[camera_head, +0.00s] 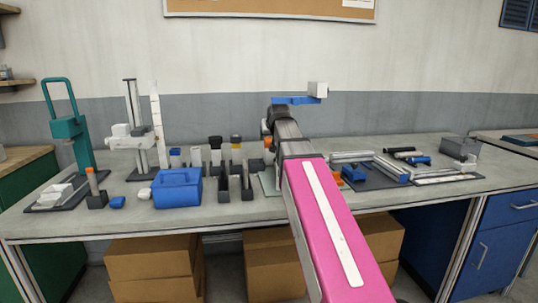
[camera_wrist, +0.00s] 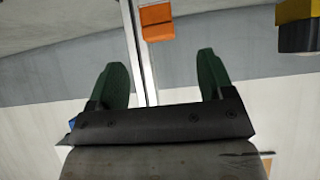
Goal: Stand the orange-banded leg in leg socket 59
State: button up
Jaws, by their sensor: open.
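In the head view, a slim upright piece with an orange-yellow band near its dark top (camera_head: 236,145) stands in the row at the middle of the bench; it may be the orange-banded leg. Dark upright holders (camera_head: 223,188) stand in front of it. No socket number is legible, so I cannot tell which is socket 59. My gripper (camera_wrist: 164,75) shows in the wrist view with two green fingers wide apart and nothing between their tips. An orange block (camera_wrist: 157,22) on a pale post shows beyond the fingers.
A blue box (camera_head: 178,188) sits on the grey bench (camera_head: 245,210) left of my arm. A teal press (camera_head: 70,130) and a white column stand (camera_head: 135,130) are farther left. Metal bars and a dark tray (camera_head: 375,178) lie at right. The bench's front edge is mostly clear.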

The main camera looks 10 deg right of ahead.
aim_at(269, 138)
jog(key=shift+g, duration=0.4)
jog(key=x, duration=0.5)
jog(key=shift+w, duration=0.55)
jog(key=w+f, duration=0.1)
jog(key=w, duration=0.1)
jog(key=w+f, duration=0.1)
jog(key=w, duration=0.1)
jog(key=shift+d+f, duration=0.1)
jog(key=shift+f, duration=0.05)
jog(key=shift+w+f, duration=0.2)
jog(key=shift+f, duration=0.05)
grip_shut()
jog(key=shift+r, duration=0.15)
